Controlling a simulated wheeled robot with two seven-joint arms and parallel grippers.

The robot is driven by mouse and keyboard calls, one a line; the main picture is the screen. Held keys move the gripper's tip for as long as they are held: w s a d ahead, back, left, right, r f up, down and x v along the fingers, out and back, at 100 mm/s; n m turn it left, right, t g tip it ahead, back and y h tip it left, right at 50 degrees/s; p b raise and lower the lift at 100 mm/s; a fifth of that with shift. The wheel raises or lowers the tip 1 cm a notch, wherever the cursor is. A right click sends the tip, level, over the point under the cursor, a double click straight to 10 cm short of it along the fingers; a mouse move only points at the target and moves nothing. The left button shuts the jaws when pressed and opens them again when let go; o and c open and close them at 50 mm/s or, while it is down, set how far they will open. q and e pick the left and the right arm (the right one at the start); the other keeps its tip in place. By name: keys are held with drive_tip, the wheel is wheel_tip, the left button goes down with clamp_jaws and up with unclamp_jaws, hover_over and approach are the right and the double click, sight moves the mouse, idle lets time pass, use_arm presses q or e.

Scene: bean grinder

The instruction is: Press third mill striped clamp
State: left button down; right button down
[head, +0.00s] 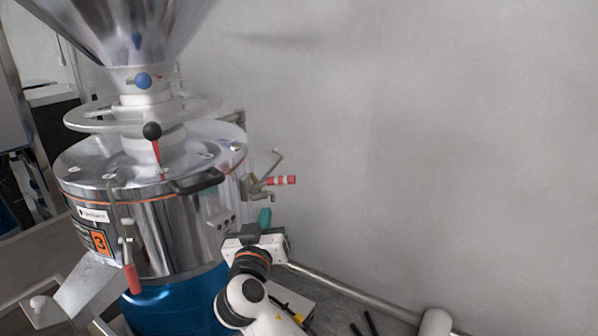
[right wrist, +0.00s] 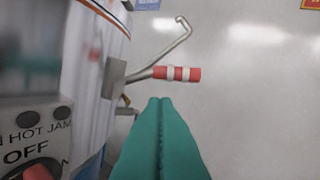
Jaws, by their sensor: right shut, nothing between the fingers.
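The third mill (head: 165,230) is a steel drum on a blue base, with an orange "3" label (head: 99,241). Its striped clamp (head: 281,181) has a red and white banded handle that sticks out from the drum's right side, with a bent metal rod above it. In the right wrist view the striped clamp (right wrist: 178,74) is just above and beyond my fingertips. My right gripper (head: 264,215) is shut and empty, with its teal fingers below the striped handle and apart from it. It also shows in the right wrist view (right wrist: 160,100). My left gripper is not in view.
A plain red-handled clamp (head: 131,277) hangs on the drum's front. A black handle (head: 197,182) and a black-knobbed lever (head: 152,131) are on the mill's top. A control panel (right wrist: 32,140) marked OFF is at the left in the wrist view.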

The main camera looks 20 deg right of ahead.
drive_tip(key=m+h, duration=0.1)
approach(282, 177)
drive_tip(key=s+r, duration=0.1)
drive_tip(key=s, duration=0.1)
drive_tip(key=shift+w+a, duration=0.2)
drive_tip(key=shift+a, duration=0.2)
drive_tip(key=p+x, duration=0.2)
drive_tip(key=x, duration=0.2)
drive_tip(key=p+x, duration=0.2)
drive_tip(key=x, duration=0.3)
drive_tip(key=shift+r, duration=0.2)
drive_tip(key=shift+w+d+f, duration=0.1)
drive_tip(key=shift+w+d, duration=0.15)
drive_tip(key=shift+w, duration=0.2)
drive_tip(key=shift+d, duration=0.1)
